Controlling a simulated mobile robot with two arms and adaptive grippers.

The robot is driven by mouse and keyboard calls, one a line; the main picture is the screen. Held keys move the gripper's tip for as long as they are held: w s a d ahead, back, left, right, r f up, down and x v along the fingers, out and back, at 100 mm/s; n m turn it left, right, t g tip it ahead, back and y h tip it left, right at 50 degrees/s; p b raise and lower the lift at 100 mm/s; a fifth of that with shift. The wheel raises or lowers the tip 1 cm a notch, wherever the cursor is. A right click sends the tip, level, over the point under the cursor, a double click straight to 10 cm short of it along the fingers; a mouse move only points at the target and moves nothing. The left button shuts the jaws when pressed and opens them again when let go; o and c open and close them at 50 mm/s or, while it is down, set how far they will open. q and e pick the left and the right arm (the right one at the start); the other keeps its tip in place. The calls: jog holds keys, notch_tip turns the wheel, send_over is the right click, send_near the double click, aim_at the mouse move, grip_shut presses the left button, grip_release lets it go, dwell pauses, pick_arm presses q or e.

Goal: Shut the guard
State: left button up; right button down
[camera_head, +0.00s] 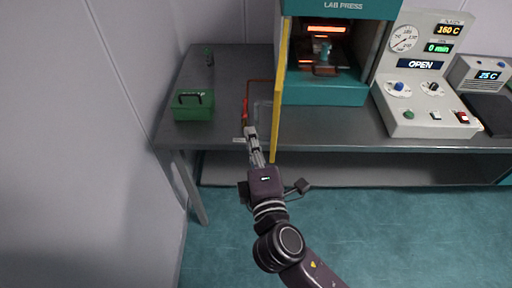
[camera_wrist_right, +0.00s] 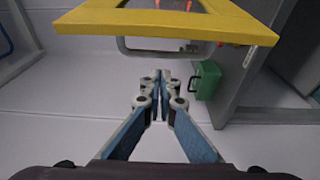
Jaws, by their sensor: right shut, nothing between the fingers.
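The guard (camera_head: 281,95) is a yellow-framed panel on the teal press (camera_head: 325,94). It stands swung open at the left of the press opening, seen nearly edge-on. In the right wrist view the guard's yellow frame (camera_wrist_right: 165,22) crosses the top, with a grey bar handle (camera_wrist_right: 160,50) below it. My right gripper (camera_head: 250,133) is shut and empty, left of the guard's lower part, over the bench front. In the wrist view its fingertips (camera_wrist_right: 161,74) are just below the handle, apparently apart from it. My left gripper is out of view.
A green box (camera_head: 193,106) stands on the grey bench (camera_head: 225,70) at left. The control panel (camera_head: 425,75) reading OPEN stands right of the press. The floor in front is clear.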

jog(key=d, duration=0.1)
jog(key=d+p, duration=0.1)
jog(key=shift+w+d, duration=0.3)
jog(key=shift+s+d, duration=0.15)
jog(key=shift+d, duration=0.45)
jog(key=shift+a, duration=0.1)
